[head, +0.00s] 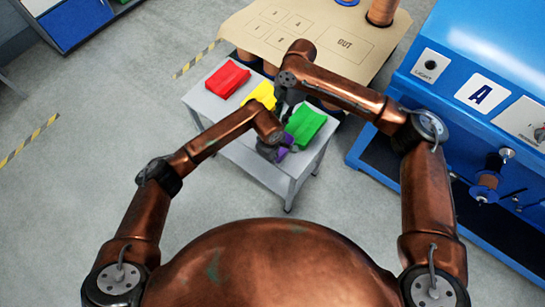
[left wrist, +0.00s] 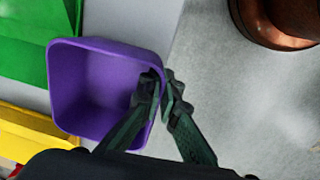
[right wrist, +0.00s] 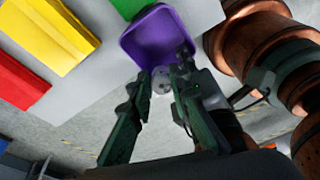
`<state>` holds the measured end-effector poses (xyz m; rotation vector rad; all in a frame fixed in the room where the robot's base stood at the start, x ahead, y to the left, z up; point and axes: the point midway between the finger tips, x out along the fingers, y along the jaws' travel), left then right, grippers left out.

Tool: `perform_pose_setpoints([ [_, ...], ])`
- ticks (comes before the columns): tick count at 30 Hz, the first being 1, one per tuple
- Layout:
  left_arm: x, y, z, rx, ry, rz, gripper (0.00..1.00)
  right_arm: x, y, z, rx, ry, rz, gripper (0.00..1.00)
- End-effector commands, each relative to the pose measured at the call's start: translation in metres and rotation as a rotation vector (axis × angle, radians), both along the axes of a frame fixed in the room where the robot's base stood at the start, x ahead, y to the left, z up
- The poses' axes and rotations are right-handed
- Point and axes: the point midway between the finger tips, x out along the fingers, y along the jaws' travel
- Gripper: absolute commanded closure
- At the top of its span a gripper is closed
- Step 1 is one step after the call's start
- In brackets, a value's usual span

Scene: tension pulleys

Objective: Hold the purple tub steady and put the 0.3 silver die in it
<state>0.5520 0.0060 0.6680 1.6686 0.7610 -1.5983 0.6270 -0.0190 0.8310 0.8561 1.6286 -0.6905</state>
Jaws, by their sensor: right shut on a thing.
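The purple tub (left wrist: 95,85) stands on the small grey table. In the head view the tub (head: 283,154) is largely covered by my left gripper (head: 272,150). In the left wrist view the fingers of my left gripper (left wrist: 162,88) are closed on the tub's wall, one inside and one outside. My right gripper (right wrist: 165,78) is shut on a small round silver die (right wrist: 160,82), held apart from the tub (right wrist: 158,38), whose open top shows beyond it. The die's size mark cannot be read.
Red (head: 228,79), yellow (head: 262,94) and green (head: 305,124) containers sit on the grey table (head: 235,112), the green one close to the tub. A board with marked areas (head: 318,35) lies behind. A blue machine (head: 440,75) stands at the right. Floor at the left is clear.

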Motion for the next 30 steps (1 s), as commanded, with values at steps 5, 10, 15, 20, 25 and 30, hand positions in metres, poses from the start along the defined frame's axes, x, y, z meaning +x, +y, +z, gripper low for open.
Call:
perform_pose_setpoints([
  [5,0.0,0.0,0.0,0.0,0.0,0.0,1.0,0.0,0.0,0.0,0.001,-0.001,0.0,1.0],
  [10,0.0,0.0,0.0,0.0,0.0,0.0,1.0,0.0,0.0,0.0,0.001,-0.001,0.0,1.0],
  [15,0.0,0.0,0.0,0.0,0.0,0.0,1.0,0.0,0.0,-0.006,0.0,0.0,0.0,1.0],
  [20,0.0,0.0,0.0,0.0,0.0,0.0,1.0,0.0,0.0,-0.017,0.0,0.002,-0.001,1.0],
  [25,0.0,0.0,0.0,0.0,0.0,0.0,1.0,0.0,0.001,-0.028,0.001,0.001,0.0,1.0],
  [30,0.0,0.0,0.0,0.0,0.0,0.0,1.0,0.0,0.0,-0.039,0.0,0.001,0.0,1.0],
])
